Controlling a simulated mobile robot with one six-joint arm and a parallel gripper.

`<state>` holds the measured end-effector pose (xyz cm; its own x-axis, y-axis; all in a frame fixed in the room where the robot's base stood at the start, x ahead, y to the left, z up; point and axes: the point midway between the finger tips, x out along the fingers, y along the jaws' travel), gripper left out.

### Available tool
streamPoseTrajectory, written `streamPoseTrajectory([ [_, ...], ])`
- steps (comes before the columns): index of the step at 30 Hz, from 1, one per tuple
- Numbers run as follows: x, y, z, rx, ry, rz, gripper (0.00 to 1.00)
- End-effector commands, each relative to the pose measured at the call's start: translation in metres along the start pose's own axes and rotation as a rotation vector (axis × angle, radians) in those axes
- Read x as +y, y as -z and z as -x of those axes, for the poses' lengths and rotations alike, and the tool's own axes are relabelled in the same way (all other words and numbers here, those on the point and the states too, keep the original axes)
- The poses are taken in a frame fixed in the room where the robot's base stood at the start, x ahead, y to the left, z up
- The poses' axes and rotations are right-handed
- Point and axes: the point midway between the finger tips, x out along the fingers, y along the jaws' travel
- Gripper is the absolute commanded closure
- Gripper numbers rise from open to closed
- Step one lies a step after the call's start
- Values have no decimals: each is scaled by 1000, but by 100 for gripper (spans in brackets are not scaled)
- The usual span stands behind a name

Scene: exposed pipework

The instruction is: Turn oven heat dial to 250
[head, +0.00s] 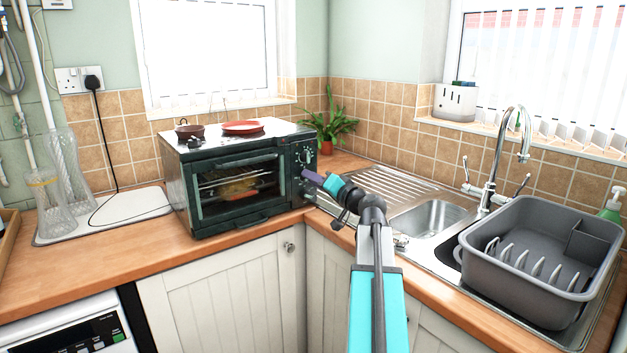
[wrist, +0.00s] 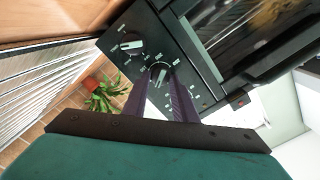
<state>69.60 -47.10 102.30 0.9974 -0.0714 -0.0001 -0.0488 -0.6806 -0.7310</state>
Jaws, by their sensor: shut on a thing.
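The black toaster oven (head: 236,180) stands in the counter corner, its control panel on the right of its front. My gripper (head: 308,176) reaches that panel from the right. In the wrist view its two dark purple fingers (wrist: 160,92) are closed around a dial (wrist: 160,72) with white markings around it. A second dial (wrist: 132,46) with a pale grip bar sits beside it, apart from the fingers. The markings are too small to read, so I cannot tell the dial's setting. In the head view my gripper hides part of the panel.
A red plate (head: 243,127) and a small pan (head: 189,131) sit on the oven. A potted plant (head: 328,130) stands behind it. The sink (head: 428,217), tap (head: 492,165) and grey dish rack (head: 540,255) are to the right. Food shows behind the closed oven glass.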

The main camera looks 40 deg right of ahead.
Motion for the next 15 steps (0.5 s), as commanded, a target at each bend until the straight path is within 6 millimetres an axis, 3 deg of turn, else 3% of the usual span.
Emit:
streamPoseTrajectory([
  [15, 1, 1, 1, 1, -2, -490, 97],
])
